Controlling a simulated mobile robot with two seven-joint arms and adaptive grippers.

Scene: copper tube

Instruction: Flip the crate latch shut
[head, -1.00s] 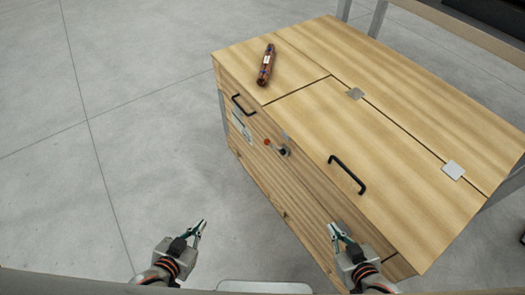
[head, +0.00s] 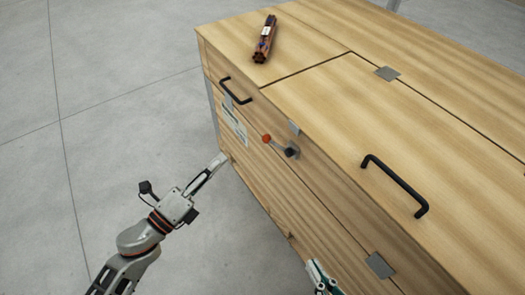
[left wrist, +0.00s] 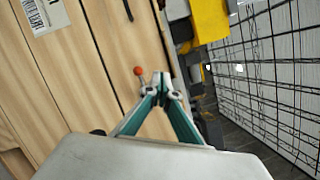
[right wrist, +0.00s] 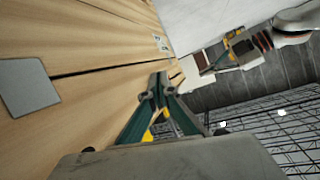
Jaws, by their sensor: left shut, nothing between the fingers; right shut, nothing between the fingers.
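The wooden crate (head: 320,100) stands at the right in the head view, its lid panel lying flat. On its front is the latch (head: 291,152), with a red-knobbed lever pointing left and slightly up. The red knob also shows in the left wrist view (left wrist: 138,71), just left of the fingertips. My left gripper (head: 221,160) is shut and empty, left of the knob in the head view; its exact gap to the crate is unclear. My right gripper (head: 316,268) is shut and empty, low beside the crate front. It also shows in the right wrist view (right wrist: 158,85).
A bundle of copper tubes (head: 265,40) lies on the crate top. Black handles stick out on the lid (head: 395,185) and the front's left part (head: 236,91). Grey floor (head: 110,110) is clear to the left.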

